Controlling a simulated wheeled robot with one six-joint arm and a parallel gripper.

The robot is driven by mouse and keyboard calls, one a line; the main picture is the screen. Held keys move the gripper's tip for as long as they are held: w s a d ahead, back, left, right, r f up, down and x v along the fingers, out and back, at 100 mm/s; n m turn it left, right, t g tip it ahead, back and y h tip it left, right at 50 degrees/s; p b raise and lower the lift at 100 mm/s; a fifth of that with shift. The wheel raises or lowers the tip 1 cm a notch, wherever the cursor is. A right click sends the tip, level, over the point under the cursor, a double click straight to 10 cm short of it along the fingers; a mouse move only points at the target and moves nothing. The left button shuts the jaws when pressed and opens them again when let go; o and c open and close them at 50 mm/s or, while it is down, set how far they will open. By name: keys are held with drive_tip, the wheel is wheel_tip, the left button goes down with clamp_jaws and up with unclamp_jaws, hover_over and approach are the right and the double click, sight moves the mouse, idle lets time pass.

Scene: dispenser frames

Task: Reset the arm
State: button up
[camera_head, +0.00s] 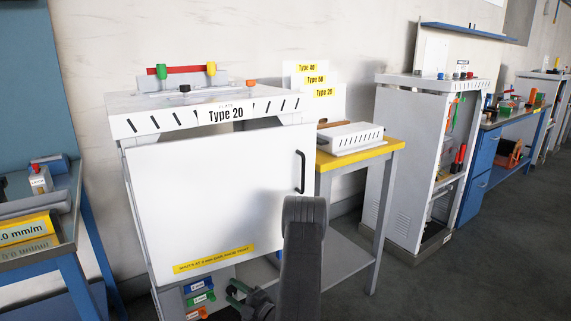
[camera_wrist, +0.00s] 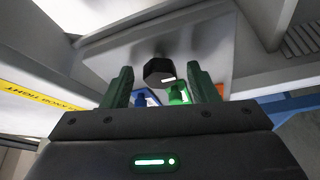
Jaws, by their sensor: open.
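My gripper (camera_wrist: 159,72) is open, with its two dark green fingers spread apart in the wrist view. Nothing is clearly held between them. A black knob-like part (camera_wrist: 158,71) shows beyond and between the fingers, with a green part (camera_wrist: 178,94) and a blue part (camera_wrist: 146,98) just below it. I cannot tell how far these are from the fingertips. In the head view my arm rises at the bottom centre, in front of the Type 20 dispenser cabinet (camera_head: 210,190). My gripper (camera_head: 238,291) is low beneath the cabinet's white door, partly cut off.
The white door has a black handle (camera_head: 300,172). Labelled blue and green parts (camera_head: 198,286) sit under it. A yellow-edged table (camera_head: 362,153) with a white slotted box (camera_head: 350,138) stands to the right. Another cabinet (camera_head: 400,160) stands farther right. Grey floor (camera_head: 440,285) is open at lower right.

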drive_tip(key=v, duration=1.4)
drive_tip(key=x, duration=1.3)
drive_tip(key=shift+w+a, duration=0.15)
drive_tip(key=shift+a, duration=0.1)
drive_tip(key=shift+w+a+r+n, duration=0.15)
drive_tip(key=shift+w+a+n, duration=0.05)
drive_tip(key=shift+w+n, duration=0.1)
drive_tip(key=n+h, duration=0.1)
drive_tip(key=n, duration=0.1)
drive_tip(key=n+g, duration=0.1)
drive_tip(key=n, duration=0.1)
drive_tip(key=shift+s+r+h+p, duration=0.15)
drive_tip(key=shift+h+p, duration=0.2)
drive_tip(key=shift+h, duration=0.05)
drive_tip(key=n+h, duration=0.2)
drive_tip(key=n, duration=0.2)
drive_tip(key=shift+g, duration=0.3)
drive_tip(key=n+h, duration=0.1)
drive_tip(key=n, duration=0.1)
drive_tip(key=n+h, duration=0.1)
drive_tip(key=n, duration=0.1)
drive_tip(key=shift+s+a+r+t, duration=0.1)
drive_tip(key=shift+r+t, duration=0.05)
drive_tip(key=shift+t, duration=0.25)
drive_tip(key=shift+n+t+h+b, duration=0.3)
drive_tip(key=shift+n+h+b, duration=0.2)
drive_tip(key=shift+n+h, duration=0.5)
drive_tip(key=shift+n, duration=0.3)
